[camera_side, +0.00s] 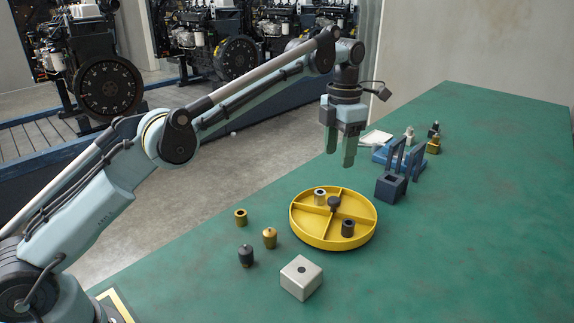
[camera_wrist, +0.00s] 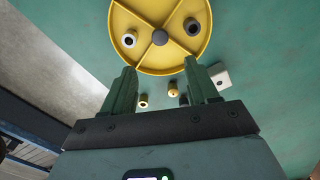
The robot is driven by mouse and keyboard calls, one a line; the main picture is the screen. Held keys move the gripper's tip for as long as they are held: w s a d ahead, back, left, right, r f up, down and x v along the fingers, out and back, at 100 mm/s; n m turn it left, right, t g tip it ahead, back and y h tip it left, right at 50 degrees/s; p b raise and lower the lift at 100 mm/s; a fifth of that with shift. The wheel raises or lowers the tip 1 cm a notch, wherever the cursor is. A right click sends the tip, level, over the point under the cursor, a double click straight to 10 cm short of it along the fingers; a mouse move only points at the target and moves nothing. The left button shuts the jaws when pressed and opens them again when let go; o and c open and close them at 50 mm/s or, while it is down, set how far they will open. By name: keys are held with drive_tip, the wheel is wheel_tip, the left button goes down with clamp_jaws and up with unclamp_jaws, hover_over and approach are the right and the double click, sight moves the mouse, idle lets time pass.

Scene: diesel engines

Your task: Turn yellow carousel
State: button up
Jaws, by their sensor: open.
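The yellow carousel (camera_side: 331,231) is a round shallow tray on the green table, split by ribs into compartments, with a dark knob (camera_side: 334,203) at its centre. A silver-grey ring (camera_side: 320,196) and a dark ring (camera_side: 348,227) stand in separate compartments. In the wrist view the carousel (camera_wrist: 159,68) fills the top, beyond my fingers, with its knob (camera_wrist: 160,37), a pale ring (camera_wrist: 129,39) and a dark ring (camera_wrist: 190,24). My gripper (camera_side: 342,160) points down, open and empty, above the table and apart from the carousel. It also shows in the wrist view (camera_wrist: 160,88).
A brass ring (camera_side: 241,217), a brass plug (camera_side: 269,238), a dark plug (camera_side: 246,255) and a silver block with a hole (camera_side: 301,278) stand left of and in front of the carousel. The table's right side is clear.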

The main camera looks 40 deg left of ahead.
sight(362, 226)
drive_tip(key=shift+d+f+m, duration=0.1)
drive_tip(key=shift+d+m, duration=0.05)
drive_tip(key=shift+m, duration=0.25)
drive_tip(key=c, duration=0.5)
drive_tip(key=shift+d+f+m, duration=0.15)
drive_tip(key=shift+d+m, duration=0.2)
drive_tip(key=shift+m, duration=0.45)
drive_tip(key=shift+c, duration=1.1)
drive_tip(key=d+m, duration=0.1)
drive_tip(key=m, duration=0.2)
drive_tip(key=d+f+m+t, duration=0.1)
drive_tip(key=m, duration=0.2)
drive_tip(key=d+f+m+y, duration=0.1)
drive_tip(key=m, duration=0.3)
drive_tip(key=shift+s+d+t, duration=0.1)
drive_tip(key=shift+d+t, duration=0.3)
clamp_jaws()
drive_tip(key=s+d+f+m+t, duration=0.2)
drive_tip(key=s+d+f+m, duration=0.15)
drive_tip(key=m, duration=1.15)
drive_tip(key=shift+y, duration=0.3)
drive_tip(key=x, duration=0.6)
drive_tip(key=w+x, duration=0.1)
drive_tip(key=x, duration=0.2)
drive_tip(key=shift+d, duration=0.3)
